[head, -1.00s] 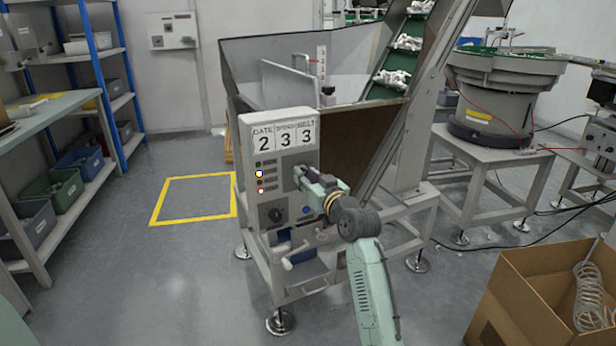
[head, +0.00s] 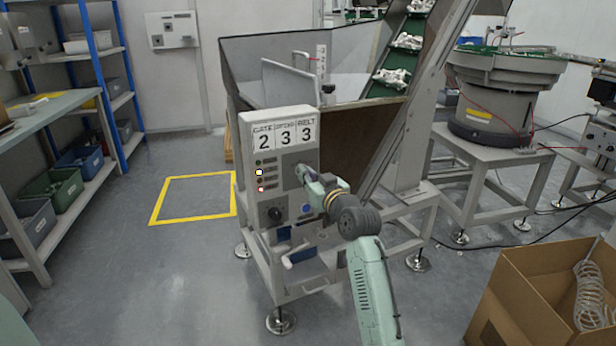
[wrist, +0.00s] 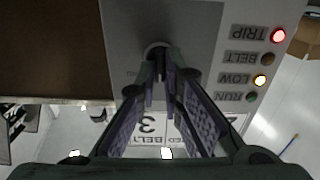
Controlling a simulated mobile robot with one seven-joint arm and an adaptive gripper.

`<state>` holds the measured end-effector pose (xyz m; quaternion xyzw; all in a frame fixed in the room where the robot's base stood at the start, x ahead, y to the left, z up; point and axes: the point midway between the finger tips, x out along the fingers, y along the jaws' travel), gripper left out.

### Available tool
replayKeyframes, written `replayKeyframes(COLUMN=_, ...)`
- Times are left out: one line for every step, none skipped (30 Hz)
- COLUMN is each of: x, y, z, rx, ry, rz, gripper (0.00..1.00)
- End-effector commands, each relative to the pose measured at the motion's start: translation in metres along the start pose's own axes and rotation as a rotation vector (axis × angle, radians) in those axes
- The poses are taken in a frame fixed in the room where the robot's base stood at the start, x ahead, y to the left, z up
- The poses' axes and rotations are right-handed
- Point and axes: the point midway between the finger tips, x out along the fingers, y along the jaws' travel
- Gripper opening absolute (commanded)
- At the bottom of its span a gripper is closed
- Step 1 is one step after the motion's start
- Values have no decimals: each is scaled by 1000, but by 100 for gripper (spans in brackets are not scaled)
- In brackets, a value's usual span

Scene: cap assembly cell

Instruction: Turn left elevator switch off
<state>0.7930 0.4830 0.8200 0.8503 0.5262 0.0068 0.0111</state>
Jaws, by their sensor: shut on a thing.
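The grey control panel (head: 286,170) of the elevator stands in the middle of the head view. My gripper (head: 299,175) is at the right part of its face. In the wrist view, my gripper (wrist: 162,80) has its fingertips closed on a small dark switch knob (wrist: 158,54) with a round base. The fingers hide most of the knob, so its setting cannot be read.
Lower on the panel are a black knob (head: 276,213) and a blue button (head: 306,208). The inclined belt (head: 407,41) with white parts rises behind. A bowl feeder (head: 505,85) and a cardboard box (head: 535,290) stand right. Floor is free at left.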

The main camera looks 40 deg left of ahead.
Motion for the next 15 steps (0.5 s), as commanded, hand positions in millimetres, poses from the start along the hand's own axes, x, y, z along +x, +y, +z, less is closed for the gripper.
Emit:
replayKeyframes(x=0, y=0, z=3, rx=-17, ry=0, rz=0, gripper=0)
replayKeyframes(x=0, y=0, z=3, rx=-29, ry=0, rz=0, gripper=0)
replayKeyframes(x=0, y=0, z=4, rx=-48, ry=0, rz=0, gripper=0)
replayKeyframes(x=0, y=0, z=4, rx=-65, ry=0, rz=0, gripper=0)
replayKeyframes(x=0, y=0, z=4, rx=-82, ry=0, rz=0, gripper=0)
replayKeyframes(x=0, y=0, z=5, rx=-108, ry=0, rz=0, gripper=0)
replayKeyframes(x=0, y=0, z=5, rx=-130, ry=1, rz=0, gripper=0)
replayKeyframes(x=0, y=0, z=5, rx=-151, ry=1, rz=1, gripper=0)
replayKeyframes(x=0, y=0, z=5, rx=-184, ry=1, rz=1, gripper=0)
replayKeyframes(x=0, y=-1, z=5, rx=-209, ry=2, rz=1, gripper=0)
replayKeyframes(x=0, y=-1, z=6, rx=-235, ry=1, rz=1, gripper=0)
replayKeyframes(x=0, y=-1, z=6, rx=-270, ry=1, rz=1, gripper=0)
replayKeyframes(x=0, y=-1, z=6, rx=-296, ry=1, rz=1, gripper=0)
replayKeyframes(x=0, y=-1, z=6, rx=-323, ry=1, rz=1, gripper=0)
replayKeyframes(x=0, y=-1, z=6, rx=-357, ry=0, rz=1, gripper=0)
